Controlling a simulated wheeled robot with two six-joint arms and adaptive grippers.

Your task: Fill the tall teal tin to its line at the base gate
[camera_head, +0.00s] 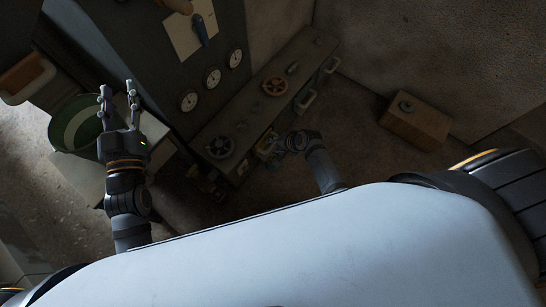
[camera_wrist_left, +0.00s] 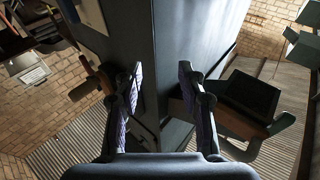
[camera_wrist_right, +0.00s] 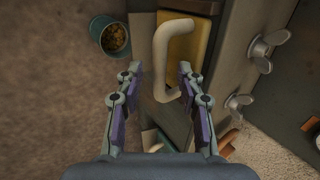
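A round teal container (camera_wrist_right: 112,36) with yellow-brown contents stands on the floor in the right wrist view; I cannot tell its height or fill line. A cream handle (camera_wrist_right: 160,62) on a yellow panel (camera_wrist_right: 187,48) lies between my right gripper's (camera_wrist_right: 160,74) open fingers in the picture; contact is not clear. In the head view my right gripper (camera_head: 274,152) is low against the front of a long dark cabinet (camera_head: 240,105). My left gripper (camera_head: 119,90) is raised, open and empty; its fingers also show in the left wrist view (camera_wrist_left: 160,78). I cannot identify the base gate with certainty.
Pale wing knobs (camera_wrist_right: 265,46) line the cabinet beside my right gripper. A green bucket (camera_head: 75,128) is next to my left gripper. A wooden box (camera_head: 417,124) sits at the right; floor between is clear.

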